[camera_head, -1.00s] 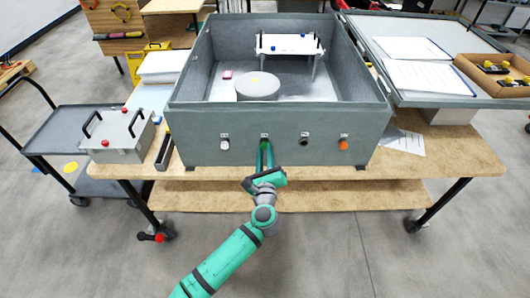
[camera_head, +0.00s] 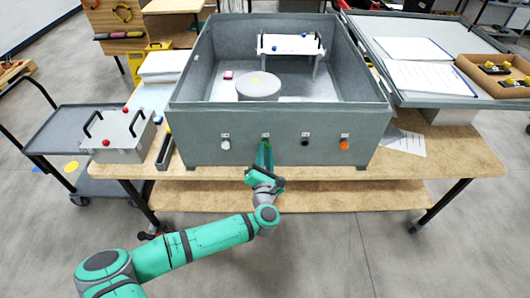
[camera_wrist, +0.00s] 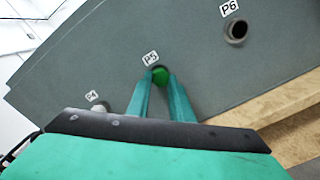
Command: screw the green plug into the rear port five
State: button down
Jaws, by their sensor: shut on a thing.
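The green plug (camera_wrist: 160,76) sits at the port under the P5 label (camera_wrist: 150,58) on the grey panel of the box (camera_head: 280,118). My gripper (camera_wrist: 161,84) is shut on the plug, one finger on each side of it, in the wrist view. In the head view my gripper (camera_head: 265,148) meets the front face of the box from below, at the second position from the left, and mostly hides the plug. The plug's seating depth in the port cannot be told.
An open dark port labelled P6 (camera_wrist: 237,31) lies to the right in the wrist view. A white plug (camera_head: 225,144) and an orange plug (camera_head: 344,144) sit on the same face. The wooden table (camera_head: 440,152) extends to both sides.

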jog(key=m, duration=1)
jog(key=shift+r, duration=0.15)
jog(key=c, duration=1.7)
grip_release()
jog(key=n, duration=2.4)
jog(key=shift+f, duration=0.2)
